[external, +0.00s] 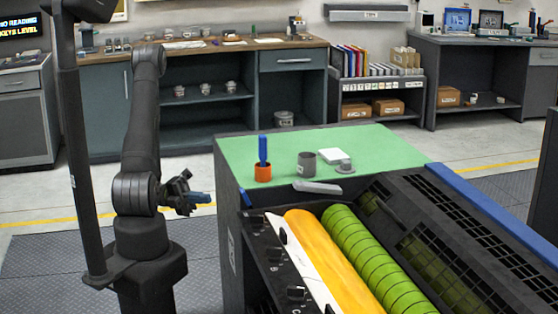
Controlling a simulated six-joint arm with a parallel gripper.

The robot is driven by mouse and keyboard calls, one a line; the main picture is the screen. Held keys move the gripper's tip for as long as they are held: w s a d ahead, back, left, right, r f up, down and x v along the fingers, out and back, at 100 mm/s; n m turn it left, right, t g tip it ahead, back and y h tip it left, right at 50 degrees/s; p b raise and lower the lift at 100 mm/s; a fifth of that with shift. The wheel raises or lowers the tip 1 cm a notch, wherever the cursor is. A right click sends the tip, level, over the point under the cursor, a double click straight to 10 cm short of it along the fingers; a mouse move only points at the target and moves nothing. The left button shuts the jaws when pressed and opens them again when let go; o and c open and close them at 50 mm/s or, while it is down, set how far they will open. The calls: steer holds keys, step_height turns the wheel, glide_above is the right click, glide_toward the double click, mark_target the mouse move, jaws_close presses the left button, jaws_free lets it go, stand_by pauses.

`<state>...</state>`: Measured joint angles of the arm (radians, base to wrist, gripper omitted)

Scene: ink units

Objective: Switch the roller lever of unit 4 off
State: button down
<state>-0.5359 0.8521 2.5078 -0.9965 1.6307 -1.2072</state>
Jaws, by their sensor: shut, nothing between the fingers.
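My gripper (203,198) shows at the left, beside the printing machine's left end. Its blue fingers are together and hold nothing. It is apart from the machine. The machine's side panel (266,246) carries several black levers or knobs, one (283,236) near the top of the white strip and another (295,292) lower down. An orange roller (330,255) and a green roller (372,258) lie alongside. I cannot read unit numbers, so I cannot tell which lever belongs to unit 4, nor its on or off position.
On the machine's green top stand an orange cup (263,174) with a blue item, a grey cylinder (307,163) and a pale block (336,156). A grey handle-like piece (317,187) lies at its front edge. Floor is clear between my arm and the back cabinets.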

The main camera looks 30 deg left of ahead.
steer(key=d+r, duration=0.1)
steer(key=d, duration=0.6)
steer(key=shift+r, duration=0.2)
steer(key=shift+w+d, duration=0.1)
stand_by(0.3)
stand_by(0.4)
steer(key=shift+a+f, duration=1)
steer(key=shift+a, duration=4.15)
steer(key=w+d+r, duration=0.1)
steer(key=d+r, duration=0.1)
steer(key=d, duration=0.9)
steer(key=shift+w+d+r, duration=0.2)
steer(key=shift+d+r, duration=0.1)
steer(key=shift+d, duration=0.05)
